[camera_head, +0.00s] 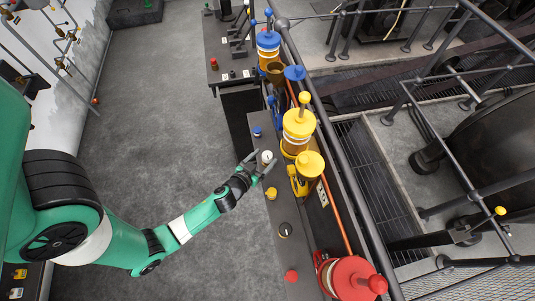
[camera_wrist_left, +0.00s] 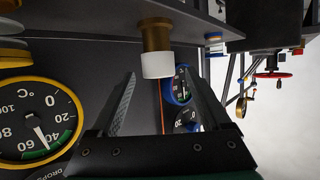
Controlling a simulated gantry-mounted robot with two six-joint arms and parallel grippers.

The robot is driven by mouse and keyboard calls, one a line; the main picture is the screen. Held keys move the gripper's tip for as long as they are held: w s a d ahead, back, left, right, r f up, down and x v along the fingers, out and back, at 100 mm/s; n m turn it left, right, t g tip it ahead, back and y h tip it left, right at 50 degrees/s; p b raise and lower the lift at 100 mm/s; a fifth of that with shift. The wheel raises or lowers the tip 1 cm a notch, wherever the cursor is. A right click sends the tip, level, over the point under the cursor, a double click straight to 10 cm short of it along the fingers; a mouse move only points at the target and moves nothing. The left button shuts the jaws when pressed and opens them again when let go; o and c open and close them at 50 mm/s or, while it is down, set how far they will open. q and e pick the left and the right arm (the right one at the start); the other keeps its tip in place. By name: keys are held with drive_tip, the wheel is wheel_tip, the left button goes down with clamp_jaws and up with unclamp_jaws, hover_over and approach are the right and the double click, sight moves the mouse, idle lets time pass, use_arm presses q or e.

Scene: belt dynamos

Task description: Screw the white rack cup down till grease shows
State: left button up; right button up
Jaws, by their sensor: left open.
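The white rack cup (camera_head: 267,156) shows as a small round white top at the edge of the dark rack. In the left wrist view the white cup (camera_wrist_left: 158,65) sits on a brass fitting (camera_wrist_left: 156,35). My left gripper (camera_head: 263,160) is open, with its fingers to either side of the cup in the head view. In the left wrist view, the fingers (camera_wrist_left: 158,78) also lie left and right of the cup, with gaps showing. I cannot tell whether either finger touches it. No grease is visible. My right gripper is not in view.
Blue (camera_head: 257,132), yellow (camera_head: 271,193) and red (camera_head: 291,275) caps stand along the same rack. Tall yellow (camera_head: 299,122) and red (camera_head: 352,277) lubricators stand behind it. A yellow-rimmed gauge (camera_wrist_left: 38,118) and a blue-rimmed gauge (camera_wrist_left: 180,86) are close by. The floor left of the rack is clear.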

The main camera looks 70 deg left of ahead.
use_arm(q)
drive_tip(key=shift+x, duration=1.35)
clamp_jaws()
